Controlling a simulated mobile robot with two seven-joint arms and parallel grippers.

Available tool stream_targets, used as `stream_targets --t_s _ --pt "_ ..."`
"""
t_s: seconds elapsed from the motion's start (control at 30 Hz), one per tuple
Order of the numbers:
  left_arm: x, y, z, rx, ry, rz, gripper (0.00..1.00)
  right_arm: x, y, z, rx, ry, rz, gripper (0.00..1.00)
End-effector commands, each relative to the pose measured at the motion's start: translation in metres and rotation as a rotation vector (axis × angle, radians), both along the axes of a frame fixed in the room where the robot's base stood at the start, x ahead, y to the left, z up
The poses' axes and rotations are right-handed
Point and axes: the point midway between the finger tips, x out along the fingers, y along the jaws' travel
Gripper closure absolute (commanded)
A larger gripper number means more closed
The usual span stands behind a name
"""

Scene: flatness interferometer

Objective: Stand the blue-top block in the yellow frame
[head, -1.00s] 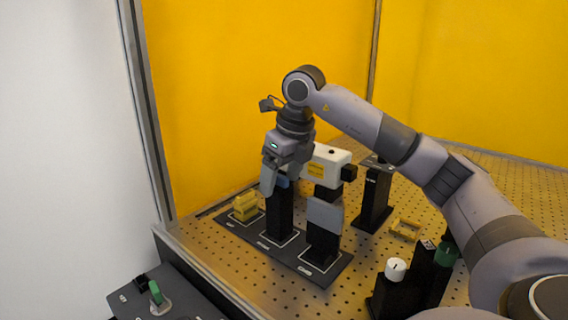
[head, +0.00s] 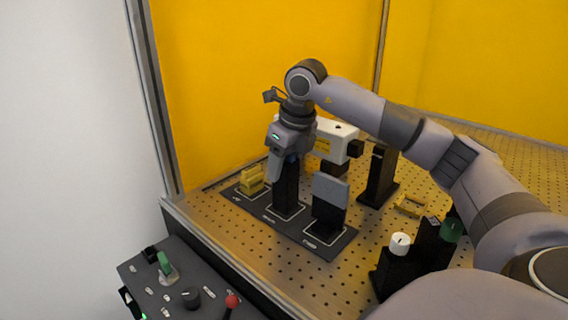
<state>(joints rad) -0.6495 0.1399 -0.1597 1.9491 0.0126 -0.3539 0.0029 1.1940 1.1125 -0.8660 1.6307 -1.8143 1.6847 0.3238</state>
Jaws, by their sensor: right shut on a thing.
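The blue-top block is a tall black block (head: 286,190) with a blue top (head: 292,158). It stands upright in the middle outlined place of the dark mat (head: 259,217). My right gripper (head: 282,165) points down and is shut on its top; the fingers partly hide the blue. The yellow frame (head: 408,206) lies on the perforated table to the right, apart from the block. It looks empty. My left gripper is out of view.
A yellow block (head: 252,180) and a grey-topped black block (head: 330,198) stand on the mat either side. A white instrument (head: 318,135) is behind. A black post (head: 380,178) and a white-knobbed unit (head: 399,245) flank the frame. A control console (head: 190,280) is front left.

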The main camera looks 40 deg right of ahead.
Motion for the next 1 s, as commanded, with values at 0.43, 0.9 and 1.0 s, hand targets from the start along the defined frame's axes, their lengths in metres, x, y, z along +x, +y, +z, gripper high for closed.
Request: stream_targets --t_s 0.43,0.9,1.0 --pt "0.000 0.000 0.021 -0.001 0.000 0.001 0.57 0.000 0.000 0.024 0.000 -0.004 0.000 0.91" --pt "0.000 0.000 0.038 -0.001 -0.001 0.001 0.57 0.001 0.000 0.046 0.000 -0.004 0.000 0.91" --pt "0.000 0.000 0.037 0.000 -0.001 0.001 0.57 0.001 0.000 0.050 0.001 -0.005 0.000 0.91"
